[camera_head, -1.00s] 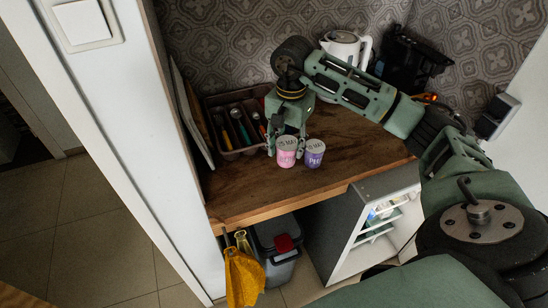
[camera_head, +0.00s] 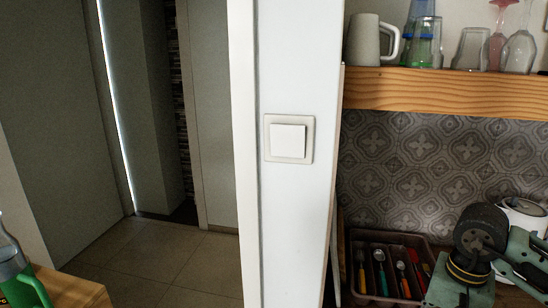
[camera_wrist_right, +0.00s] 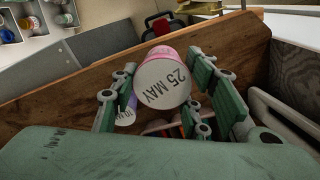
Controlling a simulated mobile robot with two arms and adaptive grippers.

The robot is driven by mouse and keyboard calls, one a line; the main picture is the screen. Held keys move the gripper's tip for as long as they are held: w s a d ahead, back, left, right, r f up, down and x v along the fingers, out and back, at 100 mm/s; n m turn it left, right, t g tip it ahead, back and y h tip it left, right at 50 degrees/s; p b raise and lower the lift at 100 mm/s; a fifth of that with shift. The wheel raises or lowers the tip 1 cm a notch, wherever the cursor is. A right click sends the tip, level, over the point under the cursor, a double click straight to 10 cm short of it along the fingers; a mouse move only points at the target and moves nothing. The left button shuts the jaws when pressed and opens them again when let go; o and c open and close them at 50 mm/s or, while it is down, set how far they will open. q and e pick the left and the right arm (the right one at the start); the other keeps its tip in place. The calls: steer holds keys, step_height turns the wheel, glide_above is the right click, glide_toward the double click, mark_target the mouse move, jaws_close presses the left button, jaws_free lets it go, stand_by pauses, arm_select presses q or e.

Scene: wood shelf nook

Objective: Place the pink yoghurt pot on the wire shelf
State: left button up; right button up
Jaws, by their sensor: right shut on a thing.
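The pink yoghurt pot (camera_wrist_right: 165,88) shows in the right wrist view, its white lid marked "25 MAY" facing the camera. My right gripper (camera_wrist_right: 163,75) has its fingers on both sides of the pot and is shut on it. In the head view my right wrist (camera_head: 462,285) is at the lower right, with its fingers below the picture edge. A purple pot (camera_wrist_right: 127,112) stands just left of the pink pot in the wrist view, partly behind a finger. I cannot make out the wire shelf for sure. My left gripper is not in view.
A cutlery tray (camera_head: 425,240) lies left of my right wrist, with a white kettle (camera_head: 522,212) behind it. A wooden shelf (camera_head: 450,94) above holds a mug and glasses. A white wall edge (camera_head: 300,210) stands left of the nook. Open floor (camera_head: 170,255) lies further left.

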steer(key=s+a+f+n, duration=0.1)
steer(key=s+a+n, duration=0.2)
steer(key=a, duration=0.3)
steer(key=s+a+f+n, duration=0.1)
steer(key=s+a+n, duration=0.2)
steer(key=a+n, duration=0.2)
steer(key=shift+s+a+f, duration=0.15)
steer(key=shift+a, duration=0.95)
